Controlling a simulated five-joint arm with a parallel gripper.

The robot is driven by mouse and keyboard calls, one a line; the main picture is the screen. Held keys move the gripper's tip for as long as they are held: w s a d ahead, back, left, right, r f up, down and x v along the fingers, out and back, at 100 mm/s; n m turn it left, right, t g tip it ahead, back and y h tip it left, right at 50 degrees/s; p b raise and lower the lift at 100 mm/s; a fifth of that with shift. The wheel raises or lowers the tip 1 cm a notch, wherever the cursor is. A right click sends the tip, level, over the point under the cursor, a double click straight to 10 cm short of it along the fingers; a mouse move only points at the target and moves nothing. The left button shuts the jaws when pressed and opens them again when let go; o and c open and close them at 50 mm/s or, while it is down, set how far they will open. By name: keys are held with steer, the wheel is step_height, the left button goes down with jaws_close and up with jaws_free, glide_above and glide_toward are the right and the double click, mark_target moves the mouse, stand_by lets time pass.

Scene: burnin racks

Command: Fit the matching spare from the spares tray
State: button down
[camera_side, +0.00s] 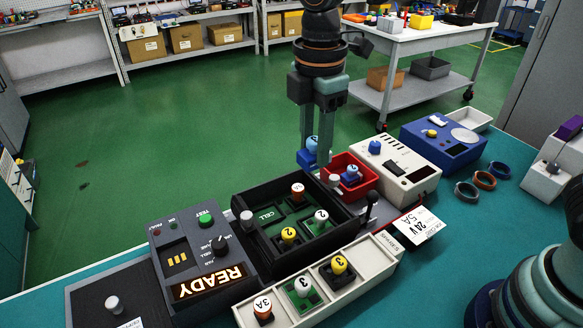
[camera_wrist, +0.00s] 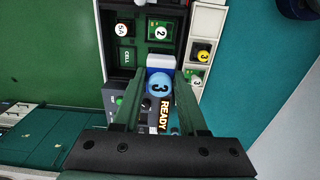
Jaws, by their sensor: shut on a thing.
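My gripper (camera_side: 317,150) is shut on a spare with a blue cap (camera_wrist: 158,84) marked 3, held upright above the bench in the side view. The white spares tray (camera_side: 376,257) at the front holds an orange-and-white 3A piece (camera_side: 263,306), a green-and-white 3 piece (camera_side: 302,286) and a yellow 3 piece (camera_side: 339,264); its right end compartment is empty. The black rack (camera_side: 257,250) holds an orange-and-white piece (camera_side: 298,187), a green-and-white 2 piece (camera_side: 321,216) and a yellow 2 piece (camera_side: 289,235). The rack place labelled CELL (camera_side: 268,213) looks empty.
A red bin (camera_side: 365,187) behind the rack holds a blue-capped piece (camera_side: 352,171). A grey control panel (camera_side: 190,255) showing READY stands left of the rack. A black lever (camera_side: 372,197) rises right of the rack. White (camera_side: 398,169) and blue (camera_side: 445,142) boxes stand beyond.

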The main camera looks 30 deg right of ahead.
steer(key=w+a+f, duration=0.5)
steer(key=w+f, duration=0.3)
steer(key=w, duration=0.1)
steer(key=shift+f, duration=4.6)
steer(key=shift+f, duration=0.5)
steer(key=shift+c, duration=1.8)
jaws_free()
steer(key=shift+r, duration=0.15)
steer(key=shift+r, duration=2.35)
